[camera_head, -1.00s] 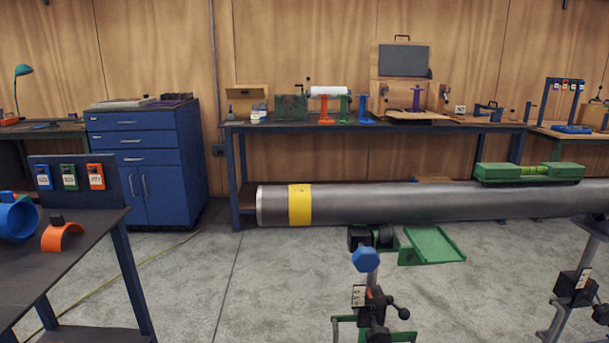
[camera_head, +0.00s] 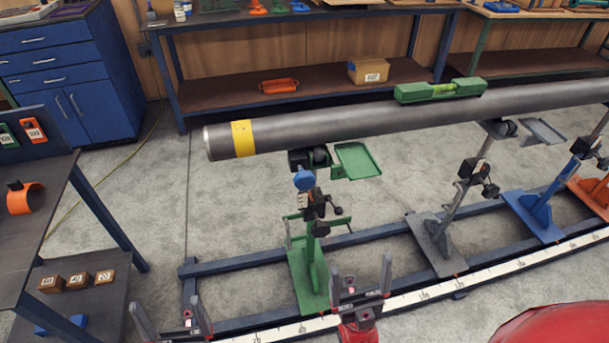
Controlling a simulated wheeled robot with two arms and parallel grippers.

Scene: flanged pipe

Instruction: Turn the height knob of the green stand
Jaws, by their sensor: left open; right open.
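The green stand (camera_head: 309,272) stands upright on a rail frame on the floor, under the left part of the grey pipe (camera_head: 330,120). A blue faceted knob (camera_head: 303,181) sits near its top. Black clamp parts with a dark ball-ended handle (camera_head: 335,210) are on its post. Which of these is the height knob I cannot tell. My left gripper (camera_head: 172,319) is open and empty at the bottom, left of the stand's base. My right gripper (camera_head: 360,285) is open and empty, just right of the base in the picture. Neither appears to touch the stand.
Grey (camera_head: 437,243), blue (camera_head: 534,214) and orange (camera_head: 590,192) stands line up to the right. A green level (camera_head: 440,91) lies on the pipe. A dark table (camera_head: 35,225) is at left; a workbench (camera_head: 200,95) stands behind. Open floor lies left of the stand.

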